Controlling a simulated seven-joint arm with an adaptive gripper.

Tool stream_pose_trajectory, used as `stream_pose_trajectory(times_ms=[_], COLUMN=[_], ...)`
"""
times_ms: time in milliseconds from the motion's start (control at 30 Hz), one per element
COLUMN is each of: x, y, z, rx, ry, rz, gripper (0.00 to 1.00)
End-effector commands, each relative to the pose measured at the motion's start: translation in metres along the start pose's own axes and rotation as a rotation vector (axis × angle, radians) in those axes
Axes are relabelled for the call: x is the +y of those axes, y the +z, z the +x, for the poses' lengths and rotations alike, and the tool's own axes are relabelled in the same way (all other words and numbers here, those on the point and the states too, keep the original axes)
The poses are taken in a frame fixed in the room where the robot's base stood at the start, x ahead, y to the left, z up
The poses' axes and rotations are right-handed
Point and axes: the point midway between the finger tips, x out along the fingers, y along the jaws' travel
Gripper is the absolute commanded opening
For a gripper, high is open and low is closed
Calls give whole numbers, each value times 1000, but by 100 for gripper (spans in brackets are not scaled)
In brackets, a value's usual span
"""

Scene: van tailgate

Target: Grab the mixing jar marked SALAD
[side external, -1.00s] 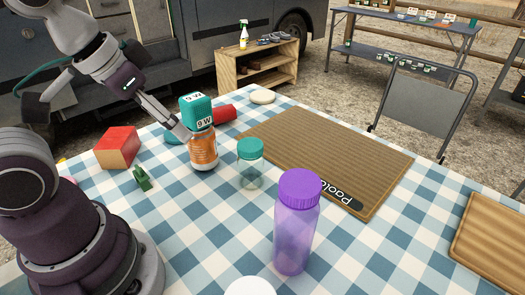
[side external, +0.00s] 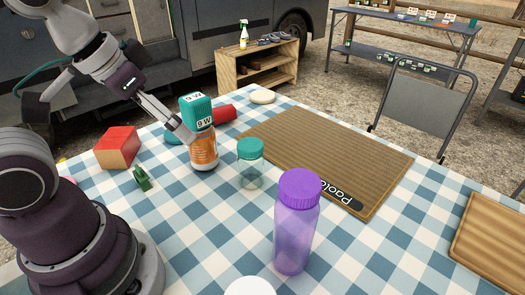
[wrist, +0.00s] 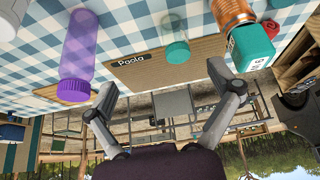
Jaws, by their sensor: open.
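No SALAD marking is readable in either view. A jar with orange contents (side external: 203,152) stands upright on the table, with a teal block-like top (side external: 196,112) marked "9 W"; both also show at the upper right of the wrist view (wrist: 232,12). A clear jar with a teal lid (side external: 250,165) stands to its right. A purple translucent bottle (side external: 296,225) stands nearer the camera. My gripper (side external: 184,135) is beside the orange jar, at its left. In the wrist view my gripper (wrist: 162,80) is open, with nothing between its fingers; I cannot tell whether one touches the teal top.
A ribbed mat labelled "Paola" (side external: 320,150) lies right of the jars. A red box (side external: 117,148), a small green item (side external: 142,178) and a red cylinder (side external: 224,114) are around the left and back. A wooden board (side external: 492,245) is at right. Checked cloth (side external: 375,235) is free at front right.

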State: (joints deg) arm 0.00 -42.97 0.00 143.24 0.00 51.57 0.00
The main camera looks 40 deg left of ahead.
Motion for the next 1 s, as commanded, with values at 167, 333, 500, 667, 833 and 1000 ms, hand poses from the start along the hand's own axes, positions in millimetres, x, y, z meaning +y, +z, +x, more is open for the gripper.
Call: stream_pose_trajectory(times_ms=[167, 333, 500, 667, 833, 1000], x=[0, -1, -8, -18, -26, -27], y=[0, -25, -73, -100, -107, -99], z=[0, 2, 30, 77, 115, 137], rx=[0, -77, -231, -349, -407, -421], ry=[0, 12, 83, 200, 302, 335], rz=[2, 186, 614, 995, 1245, 1310], gripper=[89, 89, 89, 89, 89, 89])
